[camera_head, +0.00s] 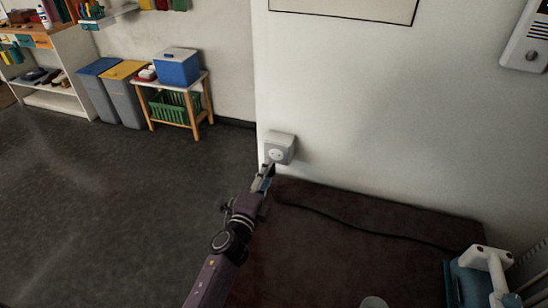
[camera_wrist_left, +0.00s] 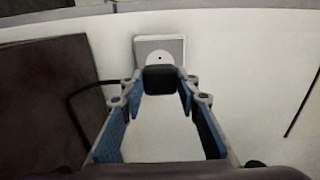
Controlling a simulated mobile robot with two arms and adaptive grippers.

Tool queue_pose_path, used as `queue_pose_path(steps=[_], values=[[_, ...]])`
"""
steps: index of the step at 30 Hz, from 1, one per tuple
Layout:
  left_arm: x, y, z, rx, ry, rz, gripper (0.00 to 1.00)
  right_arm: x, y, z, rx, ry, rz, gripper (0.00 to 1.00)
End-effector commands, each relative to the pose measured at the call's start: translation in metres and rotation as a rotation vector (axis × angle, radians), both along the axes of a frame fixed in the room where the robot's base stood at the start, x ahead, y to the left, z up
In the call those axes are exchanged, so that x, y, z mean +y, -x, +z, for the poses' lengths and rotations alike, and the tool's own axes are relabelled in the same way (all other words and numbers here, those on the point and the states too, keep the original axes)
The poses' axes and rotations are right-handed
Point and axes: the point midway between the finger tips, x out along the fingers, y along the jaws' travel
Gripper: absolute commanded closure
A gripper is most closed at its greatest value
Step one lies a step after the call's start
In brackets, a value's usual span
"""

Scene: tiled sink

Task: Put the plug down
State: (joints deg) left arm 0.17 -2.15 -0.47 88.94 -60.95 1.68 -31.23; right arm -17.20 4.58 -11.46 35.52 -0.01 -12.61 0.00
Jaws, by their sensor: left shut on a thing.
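My left gripper (camera_head: 266,172) reaches up to the wall socket (camera_head: 279,148), just past the corner of the dark tabletop. In the left wrist view its fingers (camera_wrist_left: 160,82) with blue inner pads are closed on the black plug (camera_wrist_left: 159,78). The plug lies right in front of the white socket (camera_wrist_left: 160,47); I cannot tell whether it touches the socket. In the head view the gripper hides the plug. A black cable (camera_head: 375,229) runs over the tabletop, and it also shows in the left wrist view (camera_wrist_left: 82,91). My right gripper is not in view.
The dark tabletop (camera_head: 330,250) is mostly bare. A white and blue device (camera_head: 485,262) stands at its right end, and a round light object (camera_head: 373,302) is at the bottom edge. Open floor (camera_head: 110,200) lies to the left, with bins (camera_head: 125,95) and a small wooden stand (camera_head: 180,108) beyond.

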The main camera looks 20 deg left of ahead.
Motion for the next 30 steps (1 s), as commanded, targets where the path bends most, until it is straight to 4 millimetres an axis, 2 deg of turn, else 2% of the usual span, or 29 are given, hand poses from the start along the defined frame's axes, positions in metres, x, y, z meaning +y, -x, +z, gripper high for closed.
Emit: queue_pose_path(steps=[6,23,26,30], values=[[0.000,0.007,0.001,-0.001,0.001,0.000,1.00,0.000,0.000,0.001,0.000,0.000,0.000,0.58],[-0.001,0.010,0.000,0.000,0.001,-0.001,1.00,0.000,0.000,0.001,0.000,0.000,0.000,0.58],[-0.004,0.022,-0.002,0.002,0.003,-0.005,1.00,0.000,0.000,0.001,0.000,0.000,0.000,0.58],[-0.012,0.057,-0.003,0.003,0.007,-0.014,1.00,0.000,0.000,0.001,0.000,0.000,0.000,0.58]])
